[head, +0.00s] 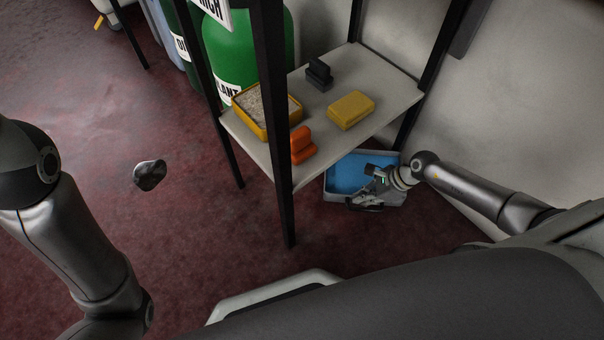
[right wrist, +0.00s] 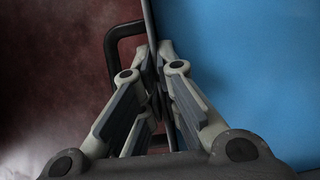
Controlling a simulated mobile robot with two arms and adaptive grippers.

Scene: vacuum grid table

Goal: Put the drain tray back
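The drain tray (head: 344,173) has a blue inside, pale grey walls and a black handle (head: 360,207) on its near side. It lies low beneath the shelf's right end; I cannot tell whether it rests flat on the floor. My right gripper (head: 371,178) reaches it from the right. In the right wrist view, the tray's blue inside (right wrist: 245,70) fills the right side. The gripper's fingers (right wrist: 153,50) are closed on either side of the tray's thin wall, next to the handle. My left gripper is outside the views; only its arm shows at the left.
A pale shelf (head: 318,150) on black posts stands above the tray. It holds a yellow-rimmed box (head: 264,108), a yellow block (head: 351,110), an orange item (head: 302,145) and a dark item (head: 319,73). A green cylinder (head: 230,55) stands behind. A small dark glossy shape (head: 150,175) shows over open floor.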

